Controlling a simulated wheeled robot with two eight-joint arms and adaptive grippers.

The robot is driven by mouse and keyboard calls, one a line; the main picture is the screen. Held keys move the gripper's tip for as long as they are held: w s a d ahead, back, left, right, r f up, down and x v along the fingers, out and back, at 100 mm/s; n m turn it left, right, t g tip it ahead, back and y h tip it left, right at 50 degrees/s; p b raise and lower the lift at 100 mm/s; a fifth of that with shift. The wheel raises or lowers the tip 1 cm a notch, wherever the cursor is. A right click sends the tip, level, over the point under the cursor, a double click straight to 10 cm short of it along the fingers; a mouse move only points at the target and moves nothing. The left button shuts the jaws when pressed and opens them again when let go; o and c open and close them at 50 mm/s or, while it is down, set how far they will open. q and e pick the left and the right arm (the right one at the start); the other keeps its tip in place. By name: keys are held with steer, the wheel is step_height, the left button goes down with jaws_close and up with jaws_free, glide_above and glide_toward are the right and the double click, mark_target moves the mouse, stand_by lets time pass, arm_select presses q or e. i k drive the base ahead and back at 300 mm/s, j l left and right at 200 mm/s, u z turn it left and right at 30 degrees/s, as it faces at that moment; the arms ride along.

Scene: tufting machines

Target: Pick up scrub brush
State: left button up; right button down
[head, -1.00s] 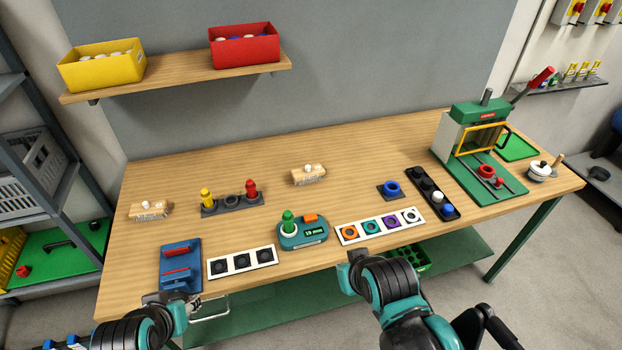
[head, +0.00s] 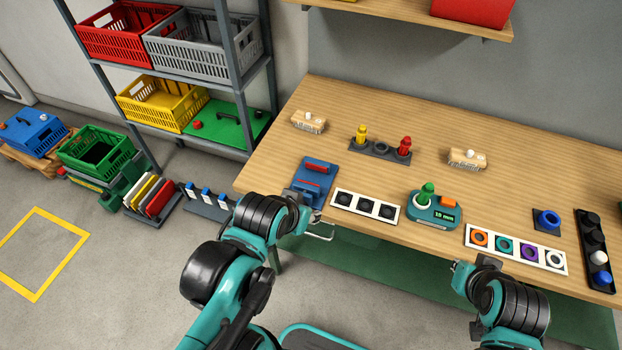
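Two wooden blocks with a white knob on top and pale bristles below look like scrub brushes. One brush (head: 309,121) lies at the left back of the wooden table (head: 400,128). The other brush (head: 467,158) lies farther right, behind the teal gauge with the green knob. My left gripper (head: 303,206) is at the table's front edge, by the blue fixture and well apart from both brushes. My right gripper (head: 462,268) is at the front edge below the white tray, also apart from them. Finger openings are too small and partly hidden to judge.
On the table are a blue fixture (head: 314,181), a rack with yellow and red pieces (head: 380,149), a teal gauge (head: 433,212) and a white ring tray (head: 515,249). A shelf rack (head: 231,60) with crates stands left.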

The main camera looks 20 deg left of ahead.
mark_target(308, 122)
steer(key=i+j+z, duration=0.3)
steer(key=j+z, duration=0.35)
steer(key=j, duration=0.25)
steer(key=i+j+z, duration=0.25)
steer(key=k+j, duration=0.05)
steer(key=k, duration=0.05)
